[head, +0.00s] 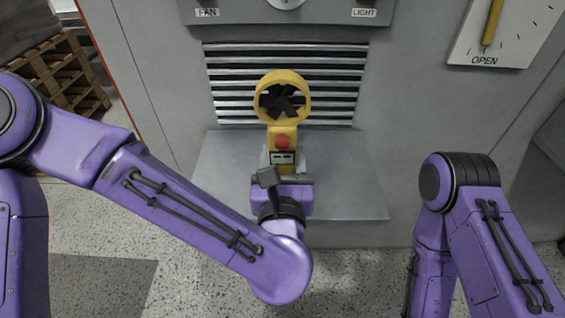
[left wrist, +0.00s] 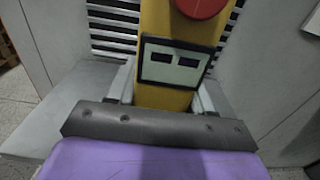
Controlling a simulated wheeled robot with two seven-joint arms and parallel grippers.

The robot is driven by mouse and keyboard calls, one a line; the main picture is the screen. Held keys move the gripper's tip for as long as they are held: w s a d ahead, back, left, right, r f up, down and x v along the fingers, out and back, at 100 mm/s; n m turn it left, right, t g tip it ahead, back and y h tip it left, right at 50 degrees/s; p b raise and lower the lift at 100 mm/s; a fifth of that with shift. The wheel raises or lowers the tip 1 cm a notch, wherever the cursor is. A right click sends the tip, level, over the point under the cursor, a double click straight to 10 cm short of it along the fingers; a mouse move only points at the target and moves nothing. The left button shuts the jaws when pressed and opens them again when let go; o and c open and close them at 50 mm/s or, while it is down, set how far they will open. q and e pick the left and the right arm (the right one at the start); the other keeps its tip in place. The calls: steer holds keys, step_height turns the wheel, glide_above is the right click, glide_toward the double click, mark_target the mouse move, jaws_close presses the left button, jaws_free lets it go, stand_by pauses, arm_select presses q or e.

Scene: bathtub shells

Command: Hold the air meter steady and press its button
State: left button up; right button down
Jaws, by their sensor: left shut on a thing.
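The yellow air meter (head: 284,128) stands upright above the grey shelf, in front of the vent slats. It has a round fan ring at the top, a red button (head: 283,142) below it and a small display (head: 284,158). In the left wrist view the meter body (left wrist: 162,98), the button (left wrist: 201,5) and the display (left wrist: 173,64) show close up. My left gripper (head: 284,168) is shut on the meter's lower body, below the display. Its fingers (left wrist: 165,92) sit on both sides of the body. My right arm is at the lower right; its gripper is out of view.
The grey shelf (head: 352,196) juts out below the vent slats (head: 338,88). A panel with FAN and LIGHT labels (head: 310,14) is above. A plate marked OPEN with a yellow handle (head: 492,22) is at the upper right. Wooden pallets (head: 70,75) stand at the left.

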arm_select(q)
steer(key=shift+w+a+f+b, duration=0.1)
steer(key=shift+w+f+b, duration=1.4)
steer(key=shift+w+f, duration=0.45)
steer(key=shift+w+f+b, duration=1.45)
steer(key=shift+w+f, duration=0.3)
steer(key=shift+w, duration=0.35)
steer(key=shift+w+f+b, duration=0.3)
steer(key=shift+w+f, duration=0.15)
steer(key=shift+w, duration=0.2)
steer(key=shift+f+b, duration=0.3)
steer(key=shift+b, duration=0.05)
